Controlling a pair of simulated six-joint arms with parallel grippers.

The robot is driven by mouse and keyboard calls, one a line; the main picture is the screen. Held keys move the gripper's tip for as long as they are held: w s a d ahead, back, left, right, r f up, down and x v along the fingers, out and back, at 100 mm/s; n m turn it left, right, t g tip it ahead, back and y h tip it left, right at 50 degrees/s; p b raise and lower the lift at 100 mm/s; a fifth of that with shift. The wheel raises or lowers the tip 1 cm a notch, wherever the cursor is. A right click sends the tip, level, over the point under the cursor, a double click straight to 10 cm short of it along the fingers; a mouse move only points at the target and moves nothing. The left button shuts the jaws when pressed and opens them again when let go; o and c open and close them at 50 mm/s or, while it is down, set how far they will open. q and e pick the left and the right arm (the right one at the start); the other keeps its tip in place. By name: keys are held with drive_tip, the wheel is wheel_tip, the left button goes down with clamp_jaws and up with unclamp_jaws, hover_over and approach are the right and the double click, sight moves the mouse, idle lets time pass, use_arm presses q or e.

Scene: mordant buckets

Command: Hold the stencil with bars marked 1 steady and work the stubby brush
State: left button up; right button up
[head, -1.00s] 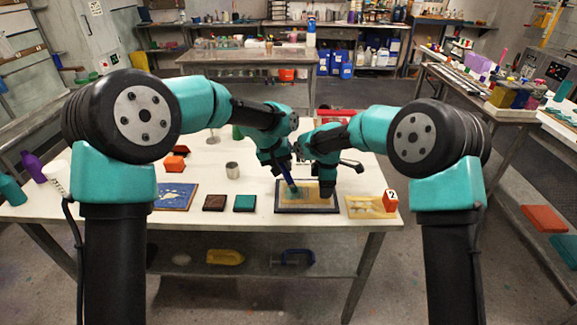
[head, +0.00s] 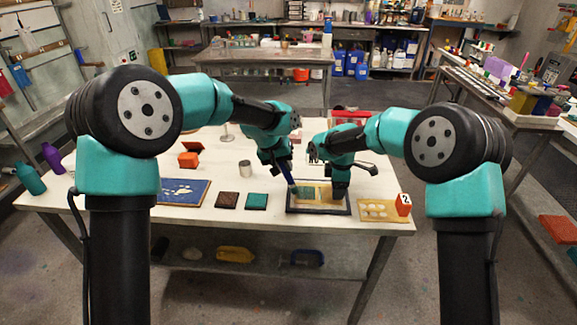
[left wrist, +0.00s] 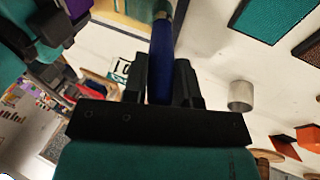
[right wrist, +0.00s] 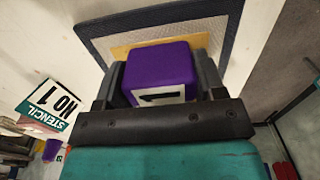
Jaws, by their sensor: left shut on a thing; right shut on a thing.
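The yellow stencil (head: 325,196) lies on a dark-framed board (head: 320,212); a teal patch shows at its left side. My right gripper (head: 340,188) is shut on a purple block (right wrist: 160,72) over the stencil; the block has a white label with one dark bar, and yellow stencil edge (right wrist: 120,48) shows beyond it. My left gripper (head: 281,165) is shut on the blue handle (left wrist: 161,60) of the brush, which leans with its low end at the stencil's left part. I cannot tell whether the bristles touch. The stencil's openings are mostly hidden by my right gripper.
A second stencil with an orange block (head: 404,204) marked 2 lies to the right. Left of the board are a teal pad (head: 256,201), a brown pad (head: 227,201), a blue board (head: 172,193) and a metal cup (head: 245,169). A "STENCIL NO 1" card (right wrist: 50,105) stands nearby.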

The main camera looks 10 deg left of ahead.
use_arm(q)
drive_tip(key=shift+w, duration=0.1)
drive_tip(key=shift+w, duration=0.7)
drive_tip(key=shift+d+f, duration=0.15)
drive_tip(key=shift+d, duration=1.4)
drive_tip(key=shift+d, duration=0.15)
drive_tip(key=shift+w+d, duration=0.15)
drive_tip(key=shift+d, duration=1.35)
